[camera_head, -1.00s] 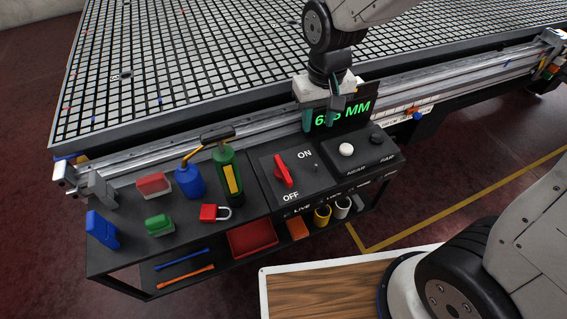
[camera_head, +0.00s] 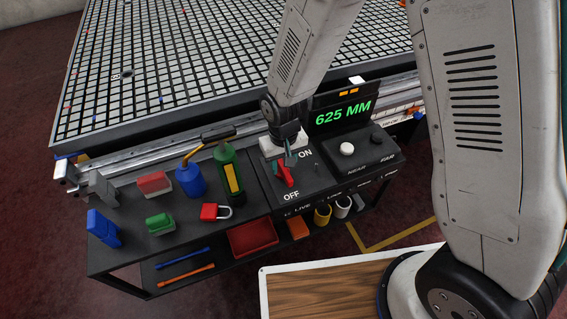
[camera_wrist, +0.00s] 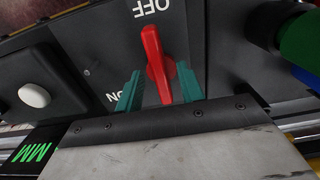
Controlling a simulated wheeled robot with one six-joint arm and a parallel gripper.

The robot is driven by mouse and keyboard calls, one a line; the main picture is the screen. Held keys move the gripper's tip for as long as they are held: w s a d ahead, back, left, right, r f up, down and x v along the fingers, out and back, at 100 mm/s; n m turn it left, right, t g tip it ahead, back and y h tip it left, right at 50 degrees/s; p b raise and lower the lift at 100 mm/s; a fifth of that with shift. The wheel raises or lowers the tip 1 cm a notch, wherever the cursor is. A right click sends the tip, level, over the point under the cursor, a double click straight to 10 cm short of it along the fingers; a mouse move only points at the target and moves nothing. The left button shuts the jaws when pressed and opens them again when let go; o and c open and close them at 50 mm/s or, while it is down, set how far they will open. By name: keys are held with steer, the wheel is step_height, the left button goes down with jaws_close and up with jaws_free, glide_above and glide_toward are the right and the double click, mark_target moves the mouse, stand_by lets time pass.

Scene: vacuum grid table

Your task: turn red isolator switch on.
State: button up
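The red isolator switch (camera_head: 285,177) is a narrow red handle on a dark panel, with ON above right of it and OFF below it in the head view. One end of the handle points at OFF. In the wrist view, the red handle (camera_wrist: 154,55) runs from near the OFF label down between my green fingers. My gripper (camera_head: 287,155) is over the upper part of the switch. In the wrist view, my gripper (camera_wrist: 158,86) is open, with a finger on each side of the handle and visible gaps. The gripper partly hides the switch's upper end in the head view.
A white button (camera_head: 346,149) and a display reading 625 MM (camera_head: 343,114) are right of the switch. The grid table (camera_head: 63,147) lies behind.

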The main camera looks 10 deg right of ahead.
steer(key=shift+f, duration=0.25)
steer(key=shift+c, duration=0.4)
jaws_close()
